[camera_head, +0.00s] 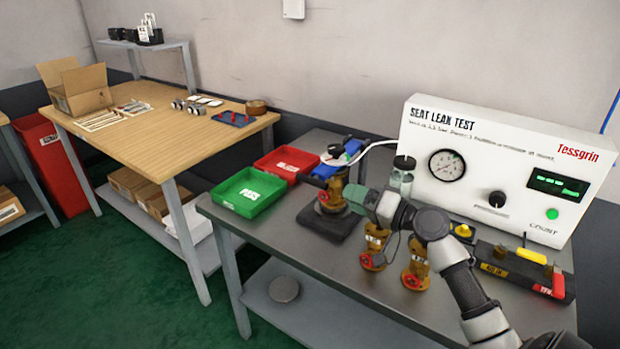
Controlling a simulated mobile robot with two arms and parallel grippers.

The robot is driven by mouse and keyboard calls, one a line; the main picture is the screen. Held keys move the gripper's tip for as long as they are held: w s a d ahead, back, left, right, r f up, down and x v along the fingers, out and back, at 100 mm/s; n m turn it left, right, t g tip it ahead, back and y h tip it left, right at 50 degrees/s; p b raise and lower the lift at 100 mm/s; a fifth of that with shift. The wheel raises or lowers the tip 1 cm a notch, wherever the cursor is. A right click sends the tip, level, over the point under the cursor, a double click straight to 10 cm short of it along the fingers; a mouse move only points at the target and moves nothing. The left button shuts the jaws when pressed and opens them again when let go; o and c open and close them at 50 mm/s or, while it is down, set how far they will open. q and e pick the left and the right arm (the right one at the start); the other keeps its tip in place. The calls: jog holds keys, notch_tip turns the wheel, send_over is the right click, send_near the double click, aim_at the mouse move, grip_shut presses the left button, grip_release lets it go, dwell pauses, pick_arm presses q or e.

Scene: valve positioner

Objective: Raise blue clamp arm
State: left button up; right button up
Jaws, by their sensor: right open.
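The blue clamp arm (326,171) is at the top of a test fixture, above a brass valve body (333,192) on a dark base plate (330,222). A white hose runs from the top of the fixture toward the test panel. My right gripper (352,196) comes in from the lower right. It is open, just right of and a little below the blue arm in the picture. Whether it touches the fixture I cannot tell. The gripper and wrist cover part of the bench behind them. My left gripper is not in view.
Two brass valves with red handwheels (373,248) (416,268) stand below my wrist. Green (248,193) and red (287,163) trays lie left of the fixture. The SEAT LEAK TEST panel (500,170) stands behind, with a dark tool block (505,268) in front. The bench's front left is clear.

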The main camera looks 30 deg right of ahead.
aim_at(315, 182)
jog(key=p+x, duration=0.1)
jog(key=x, duration=0.3)
jog(key=p+x, duration=0.1)
jog(key=x, duration=0.3)
jog(key=shift+w+a+r, duration=0.15)
jog(key=shift+r, duration=0.05)
jog(key=shift+x, duration=0.75)
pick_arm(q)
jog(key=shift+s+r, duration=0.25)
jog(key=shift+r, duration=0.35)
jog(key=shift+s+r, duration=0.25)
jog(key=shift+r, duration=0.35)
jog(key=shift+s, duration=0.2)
pick_arm(e)
grip_shut()
